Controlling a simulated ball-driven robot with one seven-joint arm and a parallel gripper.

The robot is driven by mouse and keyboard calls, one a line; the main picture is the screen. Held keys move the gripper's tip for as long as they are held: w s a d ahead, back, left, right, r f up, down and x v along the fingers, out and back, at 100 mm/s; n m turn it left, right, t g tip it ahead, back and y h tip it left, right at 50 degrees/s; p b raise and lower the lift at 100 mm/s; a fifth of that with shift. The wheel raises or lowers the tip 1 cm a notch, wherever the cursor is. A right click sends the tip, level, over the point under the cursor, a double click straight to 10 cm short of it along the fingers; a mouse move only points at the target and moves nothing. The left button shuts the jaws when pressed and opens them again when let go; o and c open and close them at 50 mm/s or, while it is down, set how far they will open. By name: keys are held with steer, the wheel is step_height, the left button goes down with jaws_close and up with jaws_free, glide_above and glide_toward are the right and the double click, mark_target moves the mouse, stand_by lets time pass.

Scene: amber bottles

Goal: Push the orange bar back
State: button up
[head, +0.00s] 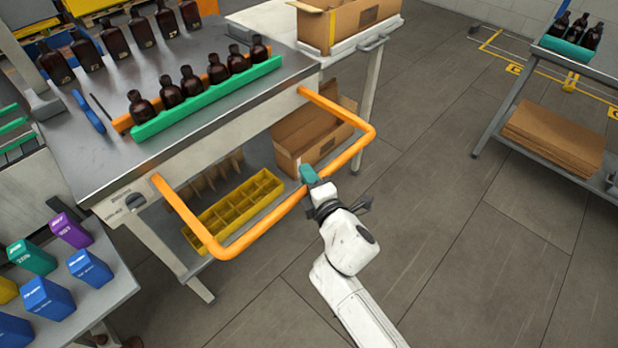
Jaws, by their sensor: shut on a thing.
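The orange bar (262,221) is a bent tube fixed to the front of the metal workbench (205,60). It sticks out from the bench toward me, with one end at the left and the other at the right. My gripper (309,176), with teal fingers, is shut on the bar's long outer run, right of its middle. The fingers and my wrist hide a short piece of the bar there.
Amber bottles stand in a green rack (205,100) on the workbench. A yellow crate (233,212) and a cardboard box (312,135) sit on the shelf below. Blue, green and purple containers crowd a side table (105,290).

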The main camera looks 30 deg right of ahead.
jaws_close()
steer(key=w+a+b, duration=0.2)
steer(key=w+b, duration=0.2)
steer(key=w, duration=0.4)
steer(key=w+a+b, duration=0.3)
steer(key=w+b, duration=0.1)
steer(key=w, duration=0.5)
steer(key=shift+w+a+b, duration=0.15)
steer(key=shift+a+b, duration=0.15)
steer(key=shift+a, duration=0.05)
steer(key=o, duration=0.8)
jaws_free()
steer(key=shift+o, duration=0.2)
steer(key=s+r+p, duration=0.1)
steer(key=s, duration=0.9)
steer(key=shift+s+a+r, duration=0.3)
steer(key=shift+a+r, duration=0.1)
